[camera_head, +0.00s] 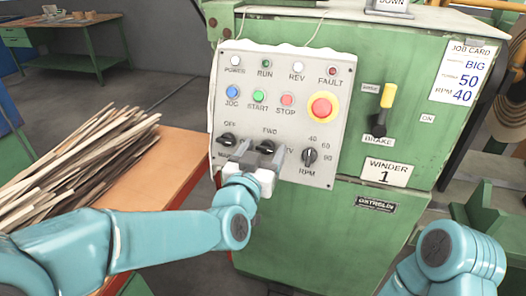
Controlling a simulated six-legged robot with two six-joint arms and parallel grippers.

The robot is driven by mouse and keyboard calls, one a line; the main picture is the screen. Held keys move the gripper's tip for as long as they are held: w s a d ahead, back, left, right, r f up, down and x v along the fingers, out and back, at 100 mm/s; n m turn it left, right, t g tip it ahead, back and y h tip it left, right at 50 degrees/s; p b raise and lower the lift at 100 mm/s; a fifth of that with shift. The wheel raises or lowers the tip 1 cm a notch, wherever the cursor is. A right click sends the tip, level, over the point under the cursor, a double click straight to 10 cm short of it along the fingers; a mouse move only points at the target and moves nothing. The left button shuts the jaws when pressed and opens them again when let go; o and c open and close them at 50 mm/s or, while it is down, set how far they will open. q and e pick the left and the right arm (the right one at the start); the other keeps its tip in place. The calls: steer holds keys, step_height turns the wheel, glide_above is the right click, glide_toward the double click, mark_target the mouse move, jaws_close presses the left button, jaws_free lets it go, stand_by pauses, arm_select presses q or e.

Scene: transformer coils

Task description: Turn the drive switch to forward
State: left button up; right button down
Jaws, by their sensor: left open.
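The drive switch (266,146) is the black middle knob in the lower row of the white control panel (327,125), below the label FWD. A partly covered label ending in V is to its right. My left gripper (266,156) is open in front of the panel, with one grey finger to each side of the knob's lower part. I cannot tell whether the fingers touch the knob or exactly which way it points. My right arm shows only as a blue link at the lower right; its gripper is out of view.
The OFF/main knob (227,140) is left of the drive switch and the RPM knob (309,157) right. Buttons and a red emergency stop (322,107) sit above. A brake lever (382,110) is farther right. Wooden strips (80,160) lie on an orange-topped bench (180,165).

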arm_select(q)
steer(key=c, duration=1.1)
steer(key=shift+o, duration=0.2)
